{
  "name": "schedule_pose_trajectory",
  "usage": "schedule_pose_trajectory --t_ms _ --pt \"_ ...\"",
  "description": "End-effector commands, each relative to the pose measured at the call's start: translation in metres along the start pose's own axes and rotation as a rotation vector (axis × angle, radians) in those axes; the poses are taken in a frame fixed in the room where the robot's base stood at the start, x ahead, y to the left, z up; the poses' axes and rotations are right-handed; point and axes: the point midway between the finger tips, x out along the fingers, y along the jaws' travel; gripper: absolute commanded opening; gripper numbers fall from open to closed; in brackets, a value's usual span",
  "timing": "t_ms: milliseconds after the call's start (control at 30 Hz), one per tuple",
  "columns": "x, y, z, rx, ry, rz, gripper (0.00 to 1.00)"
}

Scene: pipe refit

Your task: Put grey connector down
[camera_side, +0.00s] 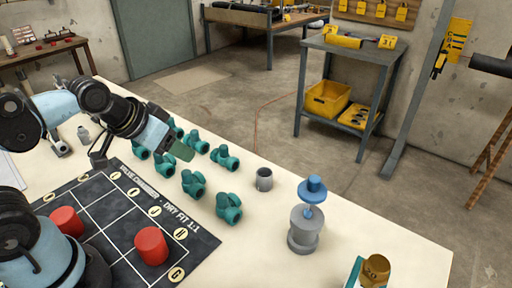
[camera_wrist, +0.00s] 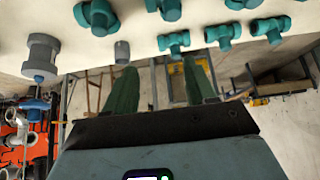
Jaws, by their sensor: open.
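A small grey connector (camera_side: 264,180), a short hollow cylinder, stands upright on the pale table to the right of the teal fittings. It also shows in the wrist view (camera_wrist: 122,53), near the table edge and above the left finger. My gripper (camera_side: 178,149) is up and to the left of it in the side view, near the teal fittings. In the wrist view my gripper (camera_wrist: 161,65) shows two green fingers spread apart with nothing between them. The connector is apart from both fingers.
Several teal fittings (camera_side: 194,183) stand in rows between my gripper and the connector. A grey flanged part with a blue top (camera_side: 304,230) and a brass fitting (camera_side: 376,269) stand to the right. A black board (camera_side: 120,218) with red cylinders (camera_side: 151,245) lies at the front left.

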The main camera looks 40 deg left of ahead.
Motion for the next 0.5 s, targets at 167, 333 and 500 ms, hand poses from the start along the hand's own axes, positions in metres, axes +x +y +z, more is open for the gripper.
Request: schedule_pose_trajectory --t_ms 167,333,500 --pt "0.0 0.0 0.0 -0.001 -0.001 -0.001 0.55" --pt "0.0 -0.001 0.0 -0.001 -0.002 -0.004 0.55" --pt "0.002 -0.016 -0.008 0.07 -0.035 -0.057 0.55"
